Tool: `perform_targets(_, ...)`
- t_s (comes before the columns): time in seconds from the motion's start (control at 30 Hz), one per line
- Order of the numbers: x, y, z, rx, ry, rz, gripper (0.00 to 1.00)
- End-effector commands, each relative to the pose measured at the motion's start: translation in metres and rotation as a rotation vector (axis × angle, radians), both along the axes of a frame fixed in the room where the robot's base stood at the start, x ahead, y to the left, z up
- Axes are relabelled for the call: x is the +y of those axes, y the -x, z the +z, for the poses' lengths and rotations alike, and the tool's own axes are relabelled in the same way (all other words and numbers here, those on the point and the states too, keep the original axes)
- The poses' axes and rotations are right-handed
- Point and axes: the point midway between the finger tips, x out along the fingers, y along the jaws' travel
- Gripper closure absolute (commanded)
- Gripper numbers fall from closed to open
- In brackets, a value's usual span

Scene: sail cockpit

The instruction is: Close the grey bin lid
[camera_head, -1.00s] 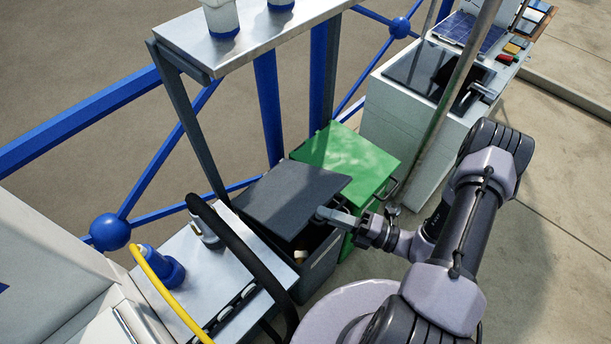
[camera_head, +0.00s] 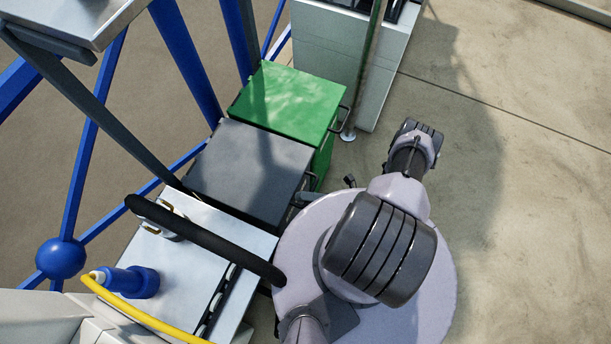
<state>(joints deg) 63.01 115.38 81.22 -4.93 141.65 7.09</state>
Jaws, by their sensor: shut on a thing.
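The grey bin lid (camera_head: 248,172) is a flat dark grey panel. It looks level and lies over the grey bin, with no opening or bin interior showing. Its right front edge is next to my base.
A green bin (camera_head: 287,98) stands right behind the grey one, its lid closed. A pole (camera_head: 366,75) and pale cabinet (camera_head: 340,60) stand behind. The floor at right is clear.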

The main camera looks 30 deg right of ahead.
Motion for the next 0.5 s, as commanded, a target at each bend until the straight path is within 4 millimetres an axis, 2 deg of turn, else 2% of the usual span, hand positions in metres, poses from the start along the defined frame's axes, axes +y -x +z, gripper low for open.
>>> perform_targets(0.43,-0.0025,-0.0028,-0.0008,0.002,-0.003,-0.010,1.00)
perform_targets(0.47,-0.0024,-0.0028,-0.0007,0.002,-0.003,-0.010,0.83)
perform_targets(0.5,-0.0024,-0.0028,-0.0007,0.002,-0.003,-0.010,0.76)
